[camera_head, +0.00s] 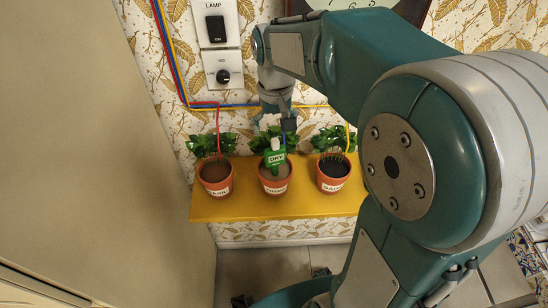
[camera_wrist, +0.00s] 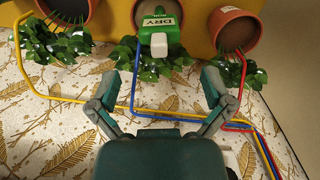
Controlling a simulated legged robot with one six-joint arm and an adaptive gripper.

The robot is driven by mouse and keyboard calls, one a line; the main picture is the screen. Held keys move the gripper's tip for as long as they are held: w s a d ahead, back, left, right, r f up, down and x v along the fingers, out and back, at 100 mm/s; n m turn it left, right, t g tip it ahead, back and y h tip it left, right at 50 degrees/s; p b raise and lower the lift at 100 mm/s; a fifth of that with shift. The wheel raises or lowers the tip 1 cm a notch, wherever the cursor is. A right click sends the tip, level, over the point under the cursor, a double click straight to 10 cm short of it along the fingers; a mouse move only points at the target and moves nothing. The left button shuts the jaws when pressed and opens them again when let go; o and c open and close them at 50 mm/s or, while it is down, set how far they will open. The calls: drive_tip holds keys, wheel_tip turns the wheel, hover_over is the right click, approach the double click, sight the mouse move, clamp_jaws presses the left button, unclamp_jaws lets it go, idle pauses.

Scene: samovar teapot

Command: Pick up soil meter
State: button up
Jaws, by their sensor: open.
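The soil meter (camera_head: 275,157) is green with a white top and a label reading DRY. It stands upright in the soil of the middle pot (camera_head: 275,187). It also shows in the wrist view (camera_wrist: 160,30), near the top middle, with its white end toward my gripper. My gripper (camera_head: 274,124) is above and behind the middle pot in the head view. In the wrist view my gripper (camera_wrist: 158,82) has its two fingers spread apart with nothing between them. The meter lies beyond the fingertips, apart from them. The meter's lower end is hidden in the soil.
A left pot (camera_head: 215,188) and a right pot (camera_head: 333,183), each with a leafy plant, flank the middle one on a yellow shelf (camera_head: 300,206). Coloured wires run along the wall behind. A lamp switch (camera_head: 216,30) and a knob panel (camera_head: 223,72) are on the wall.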

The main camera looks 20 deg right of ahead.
sight(275, 150)
wheel_tip(275, 150, down, 9)
drive_tip(key=shift+r, duration=0.1)
drive_tip(key=c, duration=1.1)
drive_tip(key=shift+c, duration=0.2)
drive_tip(key=shift+s+r, duration=0.15)
drive_tip(key=shift+r, duration=0.5)
wheel_tip(275, 150, up, 10)
drive_tip(key=s+a, duration=0.3)
drive_tip(key=s, duration=0.6)
drive_tip(key=s+a, duration=0.2)
drive_tip(key=s, duration=0.8)
wheel_tip(275, 150, up, 11)
drive_tip(key=shift+r, duration=0.15)
drive_tip(key=shift+w+a, duration=0.1)
